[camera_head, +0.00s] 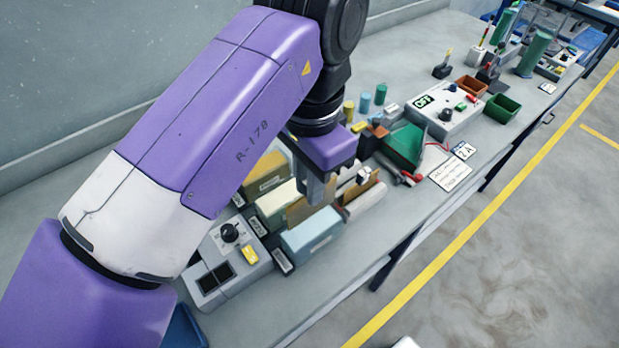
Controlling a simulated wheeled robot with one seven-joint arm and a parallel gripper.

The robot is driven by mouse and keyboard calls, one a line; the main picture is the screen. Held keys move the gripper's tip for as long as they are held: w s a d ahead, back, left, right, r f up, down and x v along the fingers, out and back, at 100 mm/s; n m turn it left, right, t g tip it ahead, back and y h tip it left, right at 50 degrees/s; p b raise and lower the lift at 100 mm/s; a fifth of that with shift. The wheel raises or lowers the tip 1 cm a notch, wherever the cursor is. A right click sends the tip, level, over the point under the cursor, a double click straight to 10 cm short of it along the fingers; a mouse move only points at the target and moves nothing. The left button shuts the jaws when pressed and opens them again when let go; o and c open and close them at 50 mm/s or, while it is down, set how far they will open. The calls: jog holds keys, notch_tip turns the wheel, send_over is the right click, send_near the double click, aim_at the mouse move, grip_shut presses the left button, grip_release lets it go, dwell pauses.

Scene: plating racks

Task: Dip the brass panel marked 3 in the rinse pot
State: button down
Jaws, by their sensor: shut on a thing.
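My gripper (322,188) points down over a row of boxy pots and is shut on a thin brown-brass panel (298,211). The panel shows on the left of the fingers, and a similar brown piece shows on their right; I cannot tell whether both are one panel. No number can be read. The panel's lower part is hidden behind a light blue pot (312,236), so I cannot tell whether it is inside a pot. A cream-green pot (277,206) and a yellow pot (266,178) stand to the left. Small labels stand by the pots, but I cannot tell which is the rinse pot.
A grey control box (225,270) with a black knob stands at the near left. A grey box marked OFF (446,122), a green wedge-shaped thing (403,146) and small bins stand further right. My arm hides much of the bench's left side.

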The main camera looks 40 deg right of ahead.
jog(key=shift+f+b, duration=3.25)
jog(key=shift+f, duration=1.75)
jog(key=shift+f, duration=0.1)
jog(key=shift+r+p, duration=3.9)
jog(key=shift+r, duration=0.4)
